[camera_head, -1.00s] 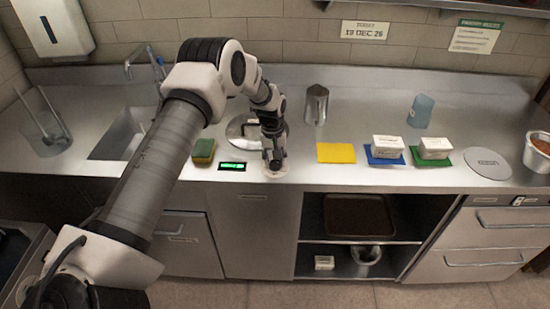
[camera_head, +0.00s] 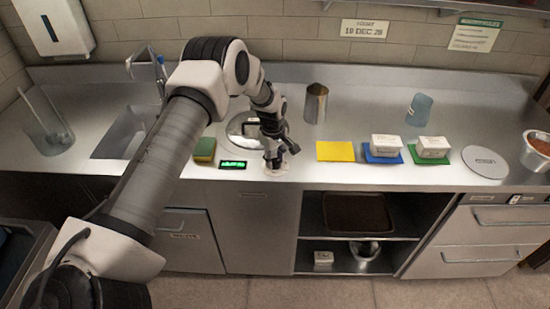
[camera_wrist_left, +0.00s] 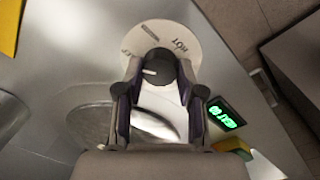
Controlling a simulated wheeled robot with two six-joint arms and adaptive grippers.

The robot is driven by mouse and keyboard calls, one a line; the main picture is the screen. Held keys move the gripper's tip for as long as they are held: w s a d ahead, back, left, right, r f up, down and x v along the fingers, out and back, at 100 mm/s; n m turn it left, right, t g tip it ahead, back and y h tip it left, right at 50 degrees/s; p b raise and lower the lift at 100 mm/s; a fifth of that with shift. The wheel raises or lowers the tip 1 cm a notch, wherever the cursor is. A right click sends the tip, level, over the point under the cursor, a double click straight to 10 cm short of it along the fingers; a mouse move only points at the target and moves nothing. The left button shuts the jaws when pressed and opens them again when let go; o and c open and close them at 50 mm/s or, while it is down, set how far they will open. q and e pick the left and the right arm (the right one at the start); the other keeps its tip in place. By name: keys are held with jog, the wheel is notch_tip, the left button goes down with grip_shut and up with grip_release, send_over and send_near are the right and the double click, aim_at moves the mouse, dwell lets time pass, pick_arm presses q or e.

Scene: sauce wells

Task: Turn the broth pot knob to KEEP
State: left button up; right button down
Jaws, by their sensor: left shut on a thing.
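The black knob (camera_wrist_left: 160,66) shows in the left wrist view on a round pale dial plate (camera_wrist_left: 188,33), which has "HOT" and other, hard-to-read labels. A white pointer mark on the knob points left in that view. My left gripper (camera_wrist_left: 156,72) is shut on the knob, one finger on each side. In the head view my left gripper (camera_head: 274,165) points down at the counter's front edge and covers most of the knob; the dial plate (camera_head: 276,174) shows below it. The round metal pot lid (camera_head: 240,121) lies behind the gripper. My right gripper is not in view.
A green-lit display (camera_head: 233,164) and a sponge (camera_head: 205,148) are left of the gripper. To the right are a yellow mat (camera_head: 336,152) and two white blocks (camera_head: 387,144) on blue and green mats. A metal pitcher (camera_head: 316,103) stands behind.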

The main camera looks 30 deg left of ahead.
pick_arm(q)
jog(key=shift+s+f, duration=0.2)
jog(key=o, duration=1.1)
jog(key=shift+o, duration=0.2)
jog(key=shift+w+a, duration=0.1)
jog(key=shift+w, duration=0.05)
notch_tip(320, 180, up, 12)
jog(key=shift+s+a, duration=0.15)
jog(key=shift+s, duration=0.1)
jog(key=shift+f, duration=0.1)
